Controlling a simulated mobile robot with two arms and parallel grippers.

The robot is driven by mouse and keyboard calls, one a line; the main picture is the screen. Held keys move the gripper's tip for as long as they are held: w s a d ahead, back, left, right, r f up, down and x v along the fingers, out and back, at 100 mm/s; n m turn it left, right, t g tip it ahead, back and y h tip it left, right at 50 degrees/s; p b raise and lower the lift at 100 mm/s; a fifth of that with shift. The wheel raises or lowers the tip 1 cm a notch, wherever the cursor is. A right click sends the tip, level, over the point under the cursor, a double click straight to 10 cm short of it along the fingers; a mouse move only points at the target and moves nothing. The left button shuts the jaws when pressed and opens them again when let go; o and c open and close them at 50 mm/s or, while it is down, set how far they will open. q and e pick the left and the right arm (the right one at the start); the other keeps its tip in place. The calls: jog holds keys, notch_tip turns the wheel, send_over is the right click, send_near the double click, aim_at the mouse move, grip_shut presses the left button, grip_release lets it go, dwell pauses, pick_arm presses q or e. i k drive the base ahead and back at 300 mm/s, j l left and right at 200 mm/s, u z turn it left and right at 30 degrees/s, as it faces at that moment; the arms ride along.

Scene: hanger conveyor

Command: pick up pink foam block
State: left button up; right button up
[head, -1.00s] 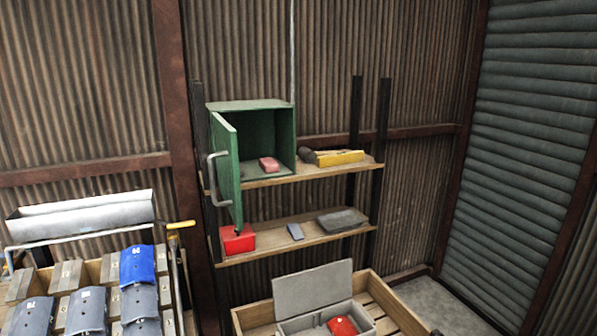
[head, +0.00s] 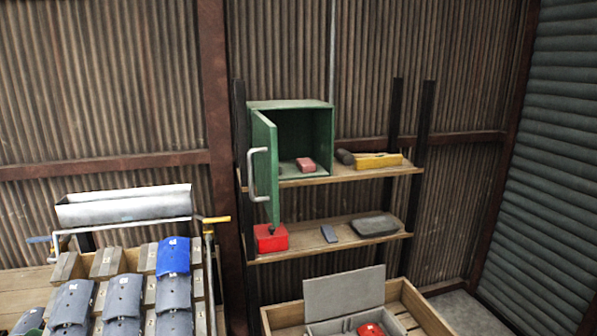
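The pink foam block (head: 306,164) lies on the floor of a green metal cabinet (head: 290,105), near its open front. The cabinet stands at the left end of the upper wooden shelf (head: 345,174). Its green door (head: 265,170) with a grey handle (head: 254,174) is swung open toward me, on the left side of the opening. Neither of my grippers is in the head view.
A dark-headed tool (head: 345,157) and a yellow object (head: 378,161) lie right of the cabinet. The lower shelf (head: 345,238) holds a red box (head: 270,238), a small grey-blue block (head: 329,234) and a dark grey slab (head: 375,225). An open grey box (head: 345,290) sits in a wooden crate (head: 425,313). A rack of grey pieces (head: 122,296) fills the lower left.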

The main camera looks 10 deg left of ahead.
aim_at(305, 165)
jog(key=i+l+u, duration=0.25)
jog(key=l, duration=0.15)
jog(key=l+u, duration=0.25)
jog(key=l, duration=0.15)
jog(key=i+l+u, duration=0.25)
jog(key=l, duration=0.25)
jog(key=k, duration=0.1)
